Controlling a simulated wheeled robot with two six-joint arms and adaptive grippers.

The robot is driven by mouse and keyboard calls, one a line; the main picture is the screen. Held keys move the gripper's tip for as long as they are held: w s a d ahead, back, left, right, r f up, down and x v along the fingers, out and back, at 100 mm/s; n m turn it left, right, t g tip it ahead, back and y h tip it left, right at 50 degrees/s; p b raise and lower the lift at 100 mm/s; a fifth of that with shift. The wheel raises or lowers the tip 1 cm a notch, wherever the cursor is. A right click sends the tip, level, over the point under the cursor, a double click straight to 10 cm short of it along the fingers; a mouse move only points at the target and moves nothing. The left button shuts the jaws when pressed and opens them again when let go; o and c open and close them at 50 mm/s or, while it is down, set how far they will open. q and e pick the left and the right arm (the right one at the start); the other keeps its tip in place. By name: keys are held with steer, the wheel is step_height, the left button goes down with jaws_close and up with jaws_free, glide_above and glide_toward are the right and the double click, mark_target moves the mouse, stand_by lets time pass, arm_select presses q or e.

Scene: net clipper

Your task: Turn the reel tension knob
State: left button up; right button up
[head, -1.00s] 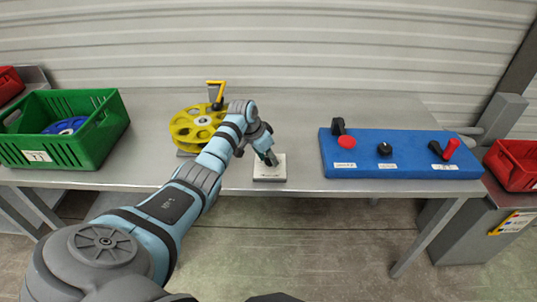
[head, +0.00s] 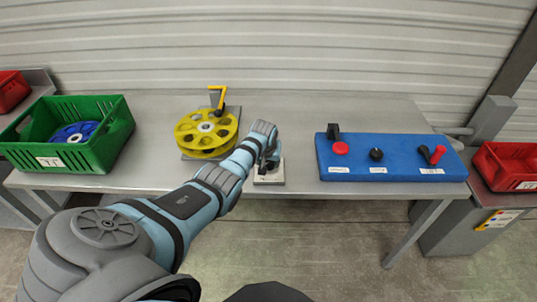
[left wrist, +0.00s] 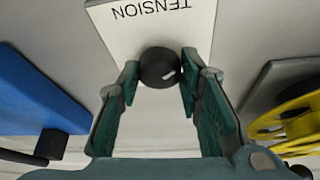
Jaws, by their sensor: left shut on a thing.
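The tension knob (left wrist: 159,67) is a round black knob with a short white mark. It sits on a pale plate (left wrist: 128,38) lettered "TENSION", which lies on the bench near its front edge in the head view (head: 270,179). My left gripper (left wrist: 160,77) is shut on the knob, with one green finger on each side of it. In the head view my left gripper (head: 266,166) points down over the plate, and my wrist and fingers hide the knob there. My right gripper is not in view.
A yellow reel (head: 206,132) with a crank stands left of the plate. A blue control panel (head: 350,160) with several controls lies to the right. A green crate (head: 105,150) holding a blue reel is at far left. Bare bench lies between plate and panel.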

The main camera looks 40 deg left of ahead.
arm_select(q)
steer(key=shift+n, duration=0.4)
steer(key=o, duration=1.1)
steer(key=v, duration=1.2)
steer(key=shift+d, duration=0.2)
